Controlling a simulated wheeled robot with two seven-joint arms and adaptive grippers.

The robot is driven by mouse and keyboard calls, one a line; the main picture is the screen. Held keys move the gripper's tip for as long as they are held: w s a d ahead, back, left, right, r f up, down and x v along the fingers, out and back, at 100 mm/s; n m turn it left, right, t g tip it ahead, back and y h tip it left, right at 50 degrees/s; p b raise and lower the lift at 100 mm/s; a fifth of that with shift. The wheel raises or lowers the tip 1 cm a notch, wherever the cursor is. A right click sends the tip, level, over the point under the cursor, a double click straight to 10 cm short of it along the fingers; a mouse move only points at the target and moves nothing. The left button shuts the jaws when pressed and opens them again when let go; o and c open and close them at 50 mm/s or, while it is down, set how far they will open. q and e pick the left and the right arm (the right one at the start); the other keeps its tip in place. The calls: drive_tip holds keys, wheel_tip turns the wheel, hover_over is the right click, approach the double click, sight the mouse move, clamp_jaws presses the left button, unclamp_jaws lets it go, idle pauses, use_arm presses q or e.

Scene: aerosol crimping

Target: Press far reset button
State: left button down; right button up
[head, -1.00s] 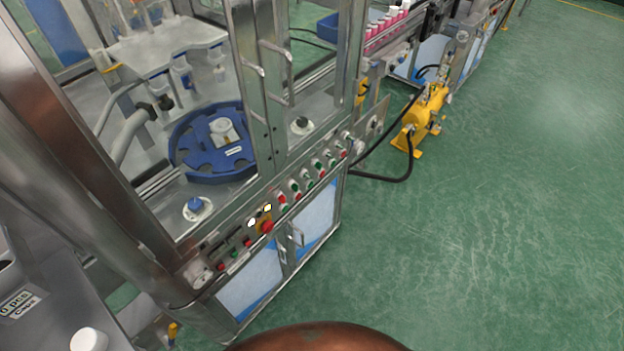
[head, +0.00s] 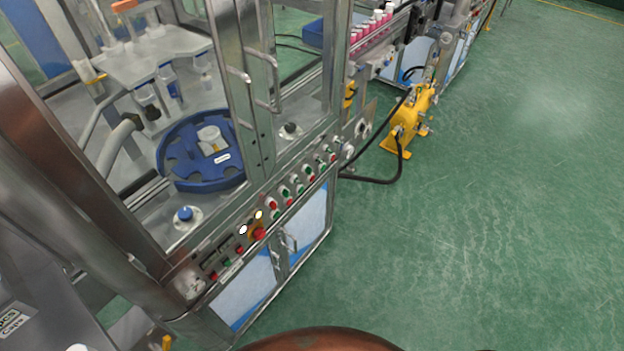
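The crimping machine's control panel (head: 235,250) runs along the front edge of its steel cabinet. It carries several red, green and black buttons and switches (head: 297,184). I cannot tell which control is the far reset button; the labels are too small to read. Neither gripper is in view, and nothing touches the panel. A rounded brown shape at the bottom edge may be part of me.
Glass doors with steel handles (head: 262,90) enclose a blue rotary table (head: 203,178). A yellow pump (head: 411,115) with a black hose (head: 375,181) stands on the floor behind. A conveyor with pink-and-white cans (head: 372,28) is at the back. The green floor (head: 480,240) at right is clear.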

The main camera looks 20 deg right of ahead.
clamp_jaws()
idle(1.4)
